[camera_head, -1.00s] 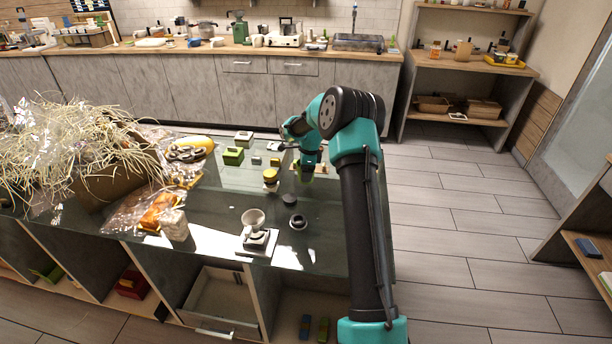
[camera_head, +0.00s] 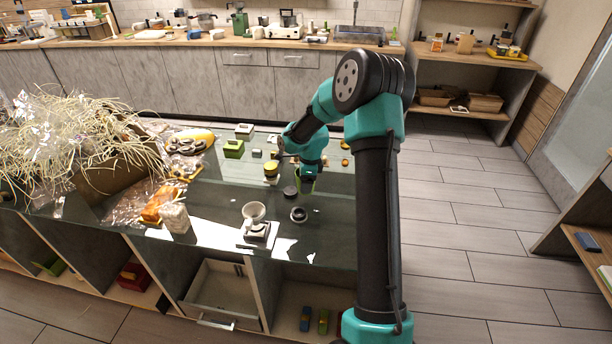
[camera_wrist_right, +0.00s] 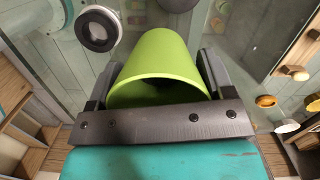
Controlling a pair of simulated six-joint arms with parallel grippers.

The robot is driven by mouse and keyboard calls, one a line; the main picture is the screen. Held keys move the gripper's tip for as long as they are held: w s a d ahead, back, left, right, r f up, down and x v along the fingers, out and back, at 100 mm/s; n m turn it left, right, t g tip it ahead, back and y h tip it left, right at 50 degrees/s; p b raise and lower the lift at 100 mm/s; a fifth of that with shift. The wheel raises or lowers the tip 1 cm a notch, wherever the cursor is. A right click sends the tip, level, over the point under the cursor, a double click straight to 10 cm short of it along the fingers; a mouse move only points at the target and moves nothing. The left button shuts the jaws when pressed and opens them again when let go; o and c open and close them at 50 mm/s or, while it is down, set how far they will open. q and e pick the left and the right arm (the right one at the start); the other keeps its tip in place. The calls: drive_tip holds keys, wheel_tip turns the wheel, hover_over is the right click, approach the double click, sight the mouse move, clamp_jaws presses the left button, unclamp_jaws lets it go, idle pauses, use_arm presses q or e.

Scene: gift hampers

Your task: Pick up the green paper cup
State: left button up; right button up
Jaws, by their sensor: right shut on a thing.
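The green paper cup (camera_wrist_right: 160,62) fills the middle of the right wrist view, between the two dark fingers of my right gripper (camera_wrist_right: 158,80). The fingers are shut on its sides, and its open rim faces the wrist camera. In the head view the right gripper (camera_head: 306,180) is low over the glass table, and only a small bit of the green cup (camera_head: 307,185) shows below it. Whether the cup touches the table cannot be told. My left gripper is not in view.
On the glass table (camera_head: 215,215), a dark ring (camera_head: 299,214), a black round piece (camera_head: 290,191) and a yellow-topped jar (camera_head: 271,169) stand close to the right gripper. A straw-filled hamper (camera_head: 130,165) occupies the left.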

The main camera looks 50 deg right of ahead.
drive_tip(key=shift+s+a+r, duration=0.15)
drive_tip(key=shift+s+a, duration=0.7)
drive_tip(key=shift+a, duration=0.15)
drive_tip(key=shift+s+a+r, duration=0.1)
drive_tip(key=shift+s+a, duration=0.7)
drive_tip(key=shift+a, duration=0.15)
drive_tip(key=o, duration=0.5)
drive_tip(key=c, duration=0.5)
